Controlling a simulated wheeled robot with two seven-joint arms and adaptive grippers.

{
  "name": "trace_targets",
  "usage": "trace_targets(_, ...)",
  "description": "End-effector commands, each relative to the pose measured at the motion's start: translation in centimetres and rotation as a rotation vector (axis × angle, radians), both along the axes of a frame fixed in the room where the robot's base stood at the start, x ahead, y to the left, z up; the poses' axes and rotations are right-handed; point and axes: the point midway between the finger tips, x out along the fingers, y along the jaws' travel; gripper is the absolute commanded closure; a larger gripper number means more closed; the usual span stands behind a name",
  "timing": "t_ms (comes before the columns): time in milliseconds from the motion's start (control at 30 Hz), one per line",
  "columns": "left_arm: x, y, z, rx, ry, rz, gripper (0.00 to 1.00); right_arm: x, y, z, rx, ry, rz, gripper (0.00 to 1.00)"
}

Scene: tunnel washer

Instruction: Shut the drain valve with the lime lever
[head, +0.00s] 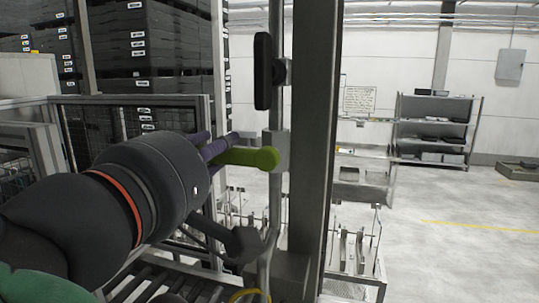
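The lime lever (250,157) sticks out to the left from a bracket on a vertical grey pipe (275,200) near the middle of the head view. Its rounded tip shows on the right, and its left part runs behind purple bars (214,149). My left arm comes in from the left, and its black wrist housing covers the area just left of the lever. My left gripper (203,158) is close to the lever's left part. Its fingers are mostly hidden, so I cannot tell whether they touch the lever. My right gripper is not in view.
A black upright handle (263,72) sits on the pipe above the lever. A dark rounded knob (243,242) is below it. A thick grey post (313,130) stands just right of the pipe. A roller conveyor (140,288) lies below. Shelving (435,125) stands at the back right, with open floor before it.

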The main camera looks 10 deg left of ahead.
Motion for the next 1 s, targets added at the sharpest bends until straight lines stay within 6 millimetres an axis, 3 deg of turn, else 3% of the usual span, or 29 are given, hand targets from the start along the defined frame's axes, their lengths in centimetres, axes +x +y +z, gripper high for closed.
trace_targets(500,0.0,0.0,-0.01,0.0,0.0,0.0,0.56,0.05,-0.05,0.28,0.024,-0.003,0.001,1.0)
trace_targets(533,0.0,0.0,-0.01,0.0,0.0,0.0,0.56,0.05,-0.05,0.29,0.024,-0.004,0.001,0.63)
trace_targets(600,0.0,0.0,0.0,0.0,0.0,0.0,0.56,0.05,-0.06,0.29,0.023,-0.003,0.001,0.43)
trace_targets(1000,0.01,0.0,-0.02,0.0,0.0,0.0,0.56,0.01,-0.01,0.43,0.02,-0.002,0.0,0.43)
